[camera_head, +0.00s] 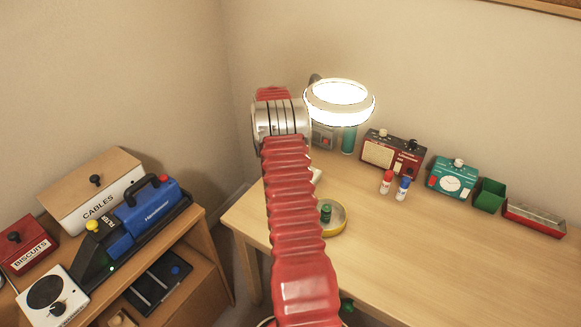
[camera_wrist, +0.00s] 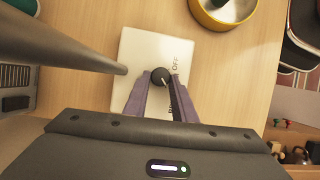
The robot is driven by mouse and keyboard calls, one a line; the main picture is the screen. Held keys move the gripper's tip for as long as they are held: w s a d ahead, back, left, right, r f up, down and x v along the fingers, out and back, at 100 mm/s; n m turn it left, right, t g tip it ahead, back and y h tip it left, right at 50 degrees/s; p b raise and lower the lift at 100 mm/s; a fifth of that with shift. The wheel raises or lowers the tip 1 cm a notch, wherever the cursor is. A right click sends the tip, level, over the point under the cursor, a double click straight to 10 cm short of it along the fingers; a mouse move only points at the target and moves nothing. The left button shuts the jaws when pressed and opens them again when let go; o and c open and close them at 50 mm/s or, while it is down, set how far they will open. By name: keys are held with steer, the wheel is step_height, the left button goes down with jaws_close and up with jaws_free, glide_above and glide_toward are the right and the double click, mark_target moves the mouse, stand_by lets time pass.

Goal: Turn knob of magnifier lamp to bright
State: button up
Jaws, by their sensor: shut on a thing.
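The magnifier lamp's ring head (camera_head: 340,97) glows white above the back left of the desk. In the wrist view its pale square base (camera_wrist: 142,52) lies on the desk, with a grey post running in from the left. A small black knob (camera_wrist: 160,75) sits on the base, with the word OFF to its right and a second label partly hidden by a finger. My gripper (camera_wrist: 160,86) is shut on the knob, one finger on each side. In the head view my red arm hides my gripper and most of the base.
A yellow round dish (camera_head: 334,232) with a green item stands close to the base. A red radio (camera_head: 392,152), two small bottles (camera_head: 394,186), a teal timer (camera_head: 453,178) and a green box (camera_head: 489,195) stand further right. The desk's front right is clear.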

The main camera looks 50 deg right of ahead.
steer(key=shift+s+d, duration=0.1)
steer(key=o, duration=1)
steer(key=shift+o, duration=0.2)
steer(key=shift+r, duration=0.1)
steer(key=v, duration=1.3)
steer(key=shift+w+r, duration=0.2)
